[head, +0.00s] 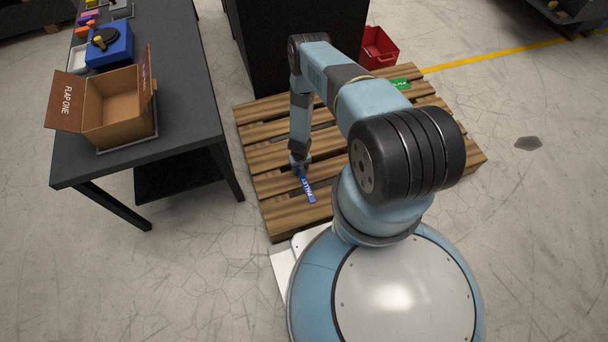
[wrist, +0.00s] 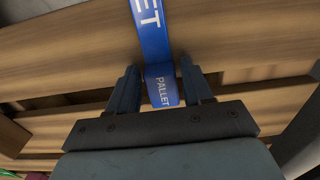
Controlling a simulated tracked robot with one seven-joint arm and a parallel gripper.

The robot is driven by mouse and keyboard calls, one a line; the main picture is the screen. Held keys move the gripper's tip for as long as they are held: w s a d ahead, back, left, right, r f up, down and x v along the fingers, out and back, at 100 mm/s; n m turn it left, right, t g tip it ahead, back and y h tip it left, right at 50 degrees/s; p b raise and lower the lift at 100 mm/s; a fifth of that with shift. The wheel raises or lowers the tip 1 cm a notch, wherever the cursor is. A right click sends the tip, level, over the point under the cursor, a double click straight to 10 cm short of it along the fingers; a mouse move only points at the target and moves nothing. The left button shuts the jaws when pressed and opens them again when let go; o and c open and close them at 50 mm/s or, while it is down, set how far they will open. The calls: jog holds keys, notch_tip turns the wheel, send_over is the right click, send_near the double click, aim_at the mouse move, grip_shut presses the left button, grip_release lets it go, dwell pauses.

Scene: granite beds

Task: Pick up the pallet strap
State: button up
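The pallet strap is a blue band with white "PALLET" lettering, lying on the wooden pallet near its front left in the head view (head: 308,191). In the wrist view the strap (wrist: 153,38) runs down from the top edge and bends, with its lower part between my fingers. My gripper (head: 299,165) is low over the pallet at the strap's far end. In the wrist view my gripper (wrist: 160,84) is open, one finger on each side of the strap, with narrow gaps visible. The fingertips' exact height above the boards cannot be told.
The wooden pallet (head: 277,217) has slats with dark gaps. A green labelled item (head: 398,84) lies at its far right. A red bin (head: 379,46) stands behind. A dark table (head: 185,100) on the left holds an open cardboard box (head: 118,105) and a blue container (head: 112,52).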

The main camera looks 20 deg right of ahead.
jog(key=c, duration=0.8)
jog(key=shift+r, duration=0.15)
